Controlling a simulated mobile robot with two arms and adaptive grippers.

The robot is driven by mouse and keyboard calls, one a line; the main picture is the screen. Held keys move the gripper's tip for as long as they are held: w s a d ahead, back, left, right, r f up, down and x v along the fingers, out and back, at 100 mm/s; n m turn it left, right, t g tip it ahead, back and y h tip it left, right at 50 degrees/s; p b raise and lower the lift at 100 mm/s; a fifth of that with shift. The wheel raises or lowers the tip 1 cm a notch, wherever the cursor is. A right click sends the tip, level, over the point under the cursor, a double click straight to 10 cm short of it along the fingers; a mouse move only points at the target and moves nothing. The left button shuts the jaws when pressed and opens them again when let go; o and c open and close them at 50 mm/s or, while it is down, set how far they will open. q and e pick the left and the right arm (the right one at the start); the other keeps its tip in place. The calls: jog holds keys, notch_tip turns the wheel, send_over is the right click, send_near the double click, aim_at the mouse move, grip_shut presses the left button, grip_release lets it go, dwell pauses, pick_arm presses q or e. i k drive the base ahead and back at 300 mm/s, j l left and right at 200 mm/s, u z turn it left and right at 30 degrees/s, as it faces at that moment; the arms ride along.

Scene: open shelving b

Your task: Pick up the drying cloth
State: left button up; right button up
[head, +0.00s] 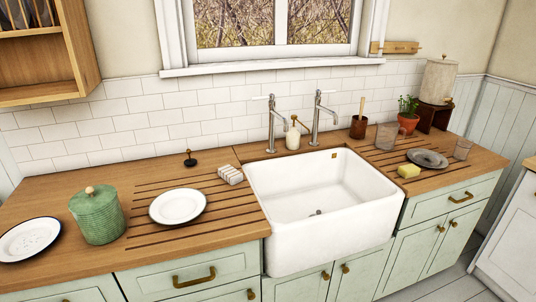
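The likely drying cloth is a small folded, pale cloth with grey stripes (230,174). In the head view it lies on the wooden counter, just left of the white sink and behind the right side of a white plate. It appears flat on the wood with nothing on top of it. Neither of my grippers shows in the head view.
A white plate (178,206), a green lidded jar (97,214) and a dark-rimmed plate (30,239) stand on the left counter. A black stopper (190,159) sits behind the cloth. The white sink (318,258) has two taps. A yellow sponge (409,171) lies right.

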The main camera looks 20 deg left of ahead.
aim_at(232, 175)
jog(key=i+l+u, duration=0.1)
jog(key=u, duration=0.35)
jog(key=i+l+u, duration=0.15)
jog(key=u, duration=0.3)
